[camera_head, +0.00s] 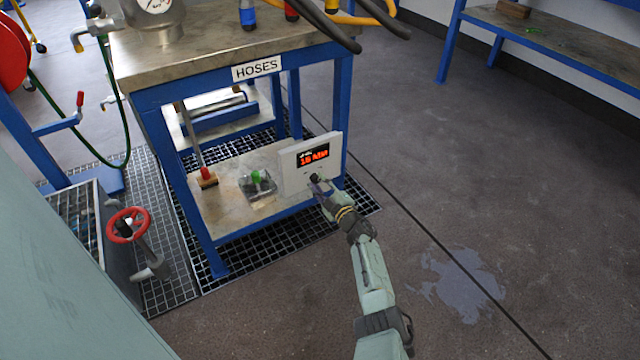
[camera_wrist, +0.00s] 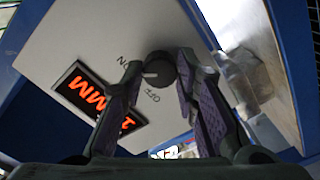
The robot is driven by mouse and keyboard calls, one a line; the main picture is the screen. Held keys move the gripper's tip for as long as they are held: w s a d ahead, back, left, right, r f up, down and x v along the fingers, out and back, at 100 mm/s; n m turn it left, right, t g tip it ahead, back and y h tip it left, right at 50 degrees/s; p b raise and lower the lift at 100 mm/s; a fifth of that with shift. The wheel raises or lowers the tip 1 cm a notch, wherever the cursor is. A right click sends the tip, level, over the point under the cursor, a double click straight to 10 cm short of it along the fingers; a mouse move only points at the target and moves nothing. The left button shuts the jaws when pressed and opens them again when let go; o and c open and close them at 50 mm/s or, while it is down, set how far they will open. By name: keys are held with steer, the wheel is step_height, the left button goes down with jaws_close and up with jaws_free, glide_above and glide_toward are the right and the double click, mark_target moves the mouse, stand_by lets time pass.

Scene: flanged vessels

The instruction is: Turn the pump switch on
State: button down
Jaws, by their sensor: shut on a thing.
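The pump switch is a dark round knob (camera_wrist: 160,66) on a white control panel (camera_head: 292,172), beside "ON" and "OFF" lettering in the wrist view. A small light mark on the knob points toward the left of that view, roughly between the two labels. My gripper (camera_head: 317,183) reaches the lower front of the panel. In the wrist view, its two fingers (camera_wrist: 160,62) stand on either side of the knob and are shut on it. In the head view the knob is mostly hidden by my fingertips.
The panel has a display (camera_head: 313,156) with glowing orange-red characters. It stands on the lower shelf of a blue-framed table labelled "HOSES" (camera_head: 256,68). A green-knobbed item (camera_head: 257,184) and a red-ended lever (camera_head: 206,176) are nearby. The floor to the right is open.

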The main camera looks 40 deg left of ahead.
steer(key=shift+m, duration=0.3)
steer(key=c, duration=1.2)
jaws_free()
steer(key=shift+c, duration=0.2)
steer(key=shift+s+d, duration=0.1)
steer(key=shift+d, duration=0.35)
steer(key=v, duration=0.6)
steer(key=shift+s+d, duration=0.2)
steer(key=shift+r, duration=0.1)
